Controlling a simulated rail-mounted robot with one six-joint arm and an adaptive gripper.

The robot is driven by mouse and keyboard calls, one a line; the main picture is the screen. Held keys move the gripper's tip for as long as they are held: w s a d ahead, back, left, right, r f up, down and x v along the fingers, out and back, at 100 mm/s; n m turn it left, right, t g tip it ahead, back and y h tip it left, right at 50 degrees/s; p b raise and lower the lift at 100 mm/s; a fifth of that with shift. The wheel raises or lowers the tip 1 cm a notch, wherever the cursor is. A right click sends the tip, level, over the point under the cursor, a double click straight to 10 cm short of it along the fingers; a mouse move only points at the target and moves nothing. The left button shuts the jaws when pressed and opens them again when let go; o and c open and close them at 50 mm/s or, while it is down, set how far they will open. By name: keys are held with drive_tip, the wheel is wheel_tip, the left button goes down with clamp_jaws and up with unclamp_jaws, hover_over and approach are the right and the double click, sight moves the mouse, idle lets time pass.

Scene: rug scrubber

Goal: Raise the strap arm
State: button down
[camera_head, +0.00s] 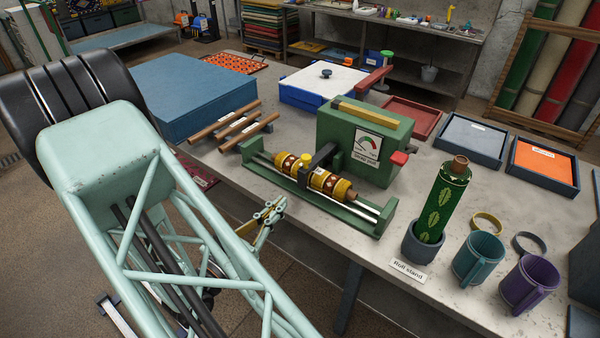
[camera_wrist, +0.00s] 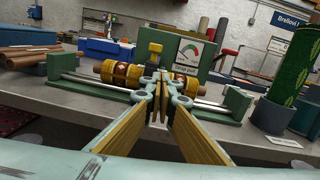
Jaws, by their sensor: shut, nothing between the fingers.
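The green strap machine (camera_head: 350,145) stands on the bench, with a gauge panel and a red knob on its right side. A dark strap arm (camera_head: 324,156) reaches from it down over a patterned roll (camera_head: 330,183) lying in the green cradle. A yellow knob (camera_head: 305,159) tops the arm's front end. In the wrist view the yellow knob (camera_wrist: 155,48) and dark arm (camera_wrist: 152,66) stand beyond my fingertips, which partly hide the roll's middle. My gripper (camera_head: 277,206) is shut and empty, in front of the cradle near the bench's front edge, apart from the arm.
A green roll (camera_head: 442,205) stands upright in a grey stand, right of the cradle. Two mugs (camera_head: 480,258) and several trays sit farther right. Brown rods (camera_head: 237,126) and blue stacked mats (camera_head: 190,100) lie left. A white-topped box (camera_head: 322,84) stands behind.

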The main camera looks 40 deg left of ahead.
drive_tip(key=shift+s+a+f+y, duration=0.2)
drive_tip(key=shift+s+a+y, duration=0.15)
drive_tip(key=shift+a, duration=0.1)
drive_tip(key=shift+w, duration=0.2)
drive_tip(key=p, duration=0.2)
approach(305, 164)
drive_tip(key=w, duration=0.1)
drive_tip(key=w+f, duration=0.1)
drive_tip(key=w, duration=0.2)
drive_tip(key=shift+w+f, duration=0.1)
drive_tip(key=shift+f, duration=0.15)
drive_tip(key=shift+w+r+p, duration=0.55)
drive_tip(key=shift+w+r, duration=0.2)
drive_tip(key=shift+r, duration=0.2)
drive_tip(key=shift+w+r, duration=0.15)
drive_tip(key=shift+r, duration=0.05)
